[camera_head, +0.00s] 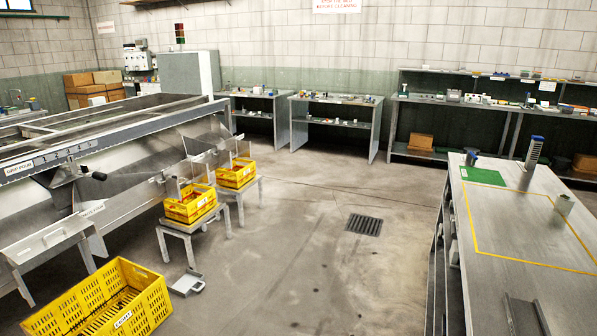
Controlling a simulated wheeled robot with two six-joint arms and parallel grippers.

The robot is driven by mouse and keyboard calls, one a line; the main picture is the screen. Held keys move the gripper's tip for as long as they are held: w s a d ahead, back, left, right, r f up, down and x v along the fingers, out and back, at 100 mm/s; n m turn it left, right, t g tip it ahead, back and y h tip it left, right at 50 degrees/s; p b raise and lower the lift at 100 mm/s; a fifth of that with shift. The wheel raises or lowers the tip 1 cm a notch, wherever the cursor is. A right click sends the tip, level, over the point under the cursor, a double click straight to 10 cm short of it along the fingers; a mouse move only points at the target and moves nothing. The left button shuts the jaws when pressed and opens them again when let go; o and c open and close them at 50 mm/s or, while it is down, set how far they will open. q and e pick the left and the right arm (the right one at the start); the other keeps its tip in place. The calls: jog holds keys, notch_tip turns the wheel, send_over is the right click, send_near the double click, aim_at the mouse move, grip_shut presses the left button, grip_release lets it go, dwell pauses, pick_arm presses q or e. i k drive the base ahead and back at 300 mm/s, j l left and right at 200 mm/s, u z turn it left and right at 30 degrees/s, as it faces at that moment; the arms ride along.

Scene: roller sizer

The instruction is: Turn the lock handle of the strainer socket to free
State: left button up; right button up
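I cannot pick out the strainer socket or its lock handle for certain. A large grey roller sizer (125,130) fills the left side. On its near side is a lever with a black knob (99,176), below a marked scale plate (52,160); I cannot tell that it belongs to a strainer socket. Neither of my grippers is in view.
Yellow crates stand on low stands (190,205) (237,173), and a larger yellow crate (148,308) is at the front left. A dustpan-like tray (187,284) lies on the floor. A grey table (490,225) stands at right. The middle floor, with a drain grate (364,225), is clear.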

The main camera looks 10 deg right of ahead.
aim_at(475, 158)
jog(key=i+j+z, duration=0.1)
jog(key=i+j, duration=0.2)
jog(key=i, duration=0.25)
jog(key=i+j+z, duration=0.1)
jog(key=i+j, duration=0.3)
jog(key=i, duration=0.15)
jog(key=i+l+z, duration=0.2)
jog(key=i+z, duration=0.2)
jog(key=i, duration=0.4)
jog(key=i+j+z, duration=0.1)
jog(key=i+z, duration=0.35)
jog(key=i, duration=0.35)
